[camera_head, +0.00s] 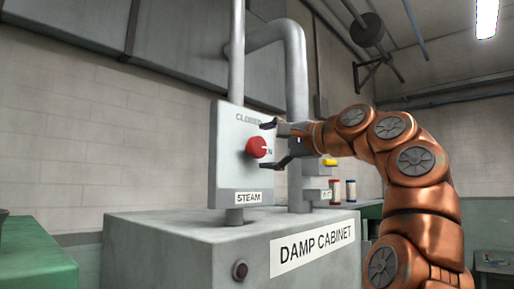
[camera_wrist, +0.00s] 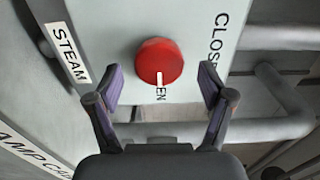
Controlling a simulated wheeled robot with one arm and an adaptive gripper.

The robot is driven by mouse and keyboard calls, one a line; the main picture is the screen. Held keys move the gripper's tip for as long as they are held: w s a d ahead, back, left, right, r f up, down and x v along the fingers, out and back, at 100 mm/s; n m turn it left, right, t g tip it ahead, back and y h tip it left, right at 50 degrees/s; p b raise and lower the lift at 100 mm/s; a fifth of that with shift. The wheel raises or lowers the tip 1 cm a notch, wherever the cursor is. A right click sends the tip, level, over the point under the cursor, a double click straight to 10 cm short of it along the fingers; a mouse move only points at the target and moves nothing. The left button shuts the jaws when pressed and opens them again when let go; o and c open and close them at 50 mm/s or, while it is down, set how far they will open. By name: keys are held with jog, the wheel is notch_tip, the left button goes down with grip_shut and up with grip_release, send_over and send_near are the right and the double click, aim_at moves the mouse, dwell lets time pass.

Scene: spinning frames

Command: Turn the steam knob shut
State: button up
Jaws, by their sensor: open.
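The red steam knob (camera_head: 256,147) sits on a pale upright panel (camera_head: 228,180) marked STEAM, with CLOSED lettered above it. Its white pointer line faces right, toward a partly hidden word ending in N. In the wrist view the knob (camera_wrist: 158,58) lies ahead, with its white line pointing down at the letters EN. My gripper (camera_head: 270,146) is open and empty. Its fingers point at the panel, one above and one below the knob's height. In the wrist view its two fingertips (camera_wrist: 161,80) are spread left and right of the knob, with a gap on both sides.
The panel stands on a grey box labelled DAMP CABINET (camera_head: 190,238). A vertical pipe (camera_head: 237,55) rises from the panel, and a thick bent pipe (camera_head: 297,85) stands behind. Red and blue spools (camera_head: 343,190) stand at the right back. A green surface (camera_head: 38,265) is at the left.

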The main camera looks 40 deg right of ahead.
aim_at(261, 147)
jog(key=shift+x, duration=1.55)
jog(key=shift+c, duration=0.2)
jog(key=c, duration=1.1)
